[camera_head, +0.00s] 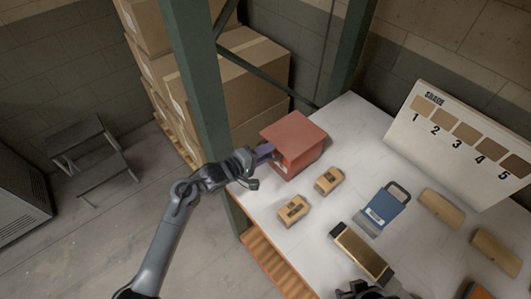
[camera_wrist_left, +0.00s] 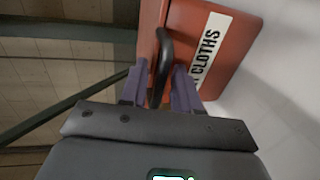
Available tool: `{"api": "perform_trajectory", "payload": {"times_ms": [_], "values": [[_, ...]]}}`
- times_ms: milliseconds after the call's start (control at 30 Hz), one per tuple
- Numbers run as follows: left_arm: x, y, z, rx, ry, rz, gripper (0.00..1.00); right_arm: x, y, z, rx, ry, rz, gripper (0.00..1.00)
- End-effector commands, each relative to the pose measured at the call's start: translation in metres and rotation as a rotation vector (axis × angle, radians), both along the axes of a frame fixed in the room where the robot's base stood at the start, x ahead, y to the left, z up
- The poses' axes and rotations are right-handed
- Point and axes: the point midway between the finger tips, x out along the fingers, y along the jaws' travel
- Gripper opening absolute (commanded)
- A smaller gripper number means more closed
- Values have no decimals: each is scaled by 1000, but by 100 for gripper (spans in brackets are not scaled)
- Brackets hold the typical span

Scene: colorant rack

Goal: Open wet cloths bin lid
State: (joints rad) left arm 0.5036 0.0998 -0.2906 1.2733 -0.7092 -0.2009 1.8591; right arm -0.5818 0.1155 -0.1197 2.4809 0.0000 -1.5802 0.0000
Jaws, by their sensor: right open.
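The wet cloths bin is a red box (camera_head: 294,140) on the white table's left back corner. Its lid looks closed in the head view. In the left wrist view, its red face (camera_wrist_left: 225,60) carries a white label ending in "CLOTHS" and a black curved handle (camera_wrist_left: 163,50). My left gripper (camera_head: 265,153) is at the bin's left front side. Its purple fingers (camera_wrist_left: 161,88) stand apart on either side of the handle, with gaps visible. My right gripper (camera_head: 372,291) is only partly in view at the bottom edge of the head view; its fingers are mostly cut off.
Two small tan blocks (camera_head: 293,210) (camera_head: 329,180) lie in front of the bin. A blue container (camera_head: 386,205) and a tan brush-like item (camera_head: 362,254) lie further right. A numbered swatch board (camera_head: 440,125) stands behind. A green post (camera_head: 197,80) rises close to my left arm.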

Motion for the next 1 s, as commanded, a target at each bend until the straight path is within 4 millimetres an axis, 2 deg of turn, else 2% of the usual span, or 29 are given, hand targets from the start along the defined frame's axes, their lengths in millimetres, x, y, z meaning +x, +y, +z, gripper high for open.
{"api": "perform_trajectory", "payload": {"times_ms": [300, 500, 833, 1000], "values": [[1, -1, 0, 1, -1, 0, 30, 0, 0, 0, -2, 0, 1, 43], [1, -1, 0, 0, 0, 0, 0, 0, -1, 0, -7, -1, 5, 43], [1, -1, 0, 1, 1, 0, 0, 0, -2, 0, -8, -1, 6, 43], [1, 2, 6, 10, 8, 3, 0, 0, -1, 9, -7, 0, 5, 43]]}}
